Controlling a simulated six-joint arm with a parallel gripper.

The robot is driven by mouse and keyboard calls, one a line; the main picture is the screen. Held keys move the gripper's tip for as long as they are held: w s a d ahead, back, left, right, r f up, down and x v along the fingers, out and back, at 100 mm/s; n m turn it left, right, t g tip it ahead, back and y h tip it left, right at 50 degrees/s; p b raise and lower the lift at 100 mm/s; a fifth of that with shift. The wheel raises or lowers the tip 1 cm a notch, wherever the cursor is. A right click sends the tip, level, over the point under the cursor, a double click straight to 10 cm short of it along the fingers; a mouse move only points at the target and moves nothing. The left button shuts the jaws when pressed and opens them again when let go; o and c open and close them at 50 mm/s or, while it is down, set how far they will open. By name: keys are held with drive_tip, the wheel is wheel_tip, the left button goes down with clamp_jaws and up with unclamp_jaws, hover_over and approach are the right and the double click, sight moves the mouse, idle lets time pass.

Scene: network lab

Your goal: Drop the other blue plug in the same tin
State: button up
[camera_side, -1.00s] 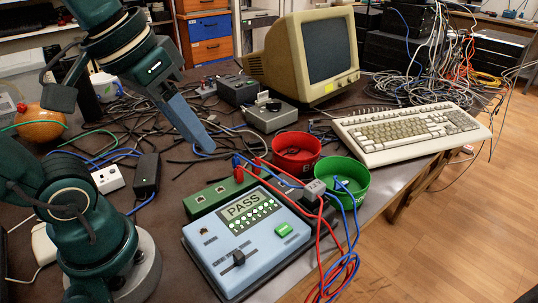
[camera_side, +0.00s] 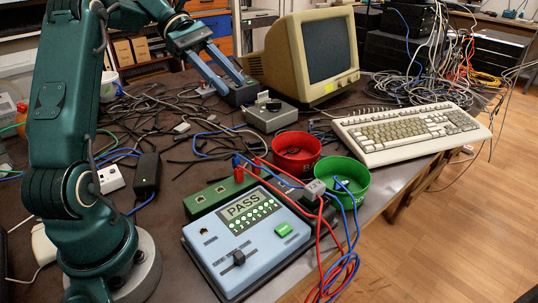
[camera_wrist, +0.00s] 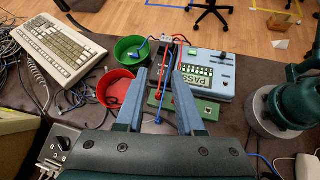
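A blue plug (camera_side: 237,161) stands at the long green socket box, its blue cable running towards the tester; the wrist view shows this blue plug (camera_wrist: 158,120) too. Another blue plug (camera_side: 342,184) is inside the green tin (camera_side: 352,202); the green tin also shows in the wrist view (camera_wrist: 118,55). My gripper (camera_side: 233,84) is raised at the back of the table, away from both plugs. In the wrist view my gripper (camera_wrist: 159,70) has its two fingers spread with nothing between them.
A red tin (camera_side: 291,166) stands beside the green tin. A blue tester (camera_side: 225,262) reading PASS is in front of the green socket box (camera_side: 211,196), with a red plug (camera_side: 257,163) close by. A keyboard (camera_side: 412,130), monitor (camera_side: 262,62) and tangled cables surround the area.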

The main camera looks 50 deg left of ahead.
drive_tip(key=a+f+n+t+h, duration=0.1)
drive_tip(key=a+n+t+h, duration=0.15)
drive_tip(key=a, duration=0.35)
approach(233, 161)
drive_tip(key=shift+n+g+y, duration=0.25)
drive_tip(key=shift+n+g, duration=0.1)
drive_tip(key=x, duration=0.5)
drive_tip(key=shift+w+d+r, duration=0.15)
drive_tip(key=shift+w+r, duration=0.1)
drive_tip(key=shift+w, duration=0.2)
drive_tip(key=shift+f, duration=0.35)
drive_tip(key=shift+w+d+f, duration=0.1)
drive_tip(key=shift+d+f, duration=0.05)
drive_tip(key=shift+d, duration=0.05)
drive_tip(key=shift+x, duration=2.3)
drive_tip(key=shift+c, duration=0.4)
clamp_jaws()
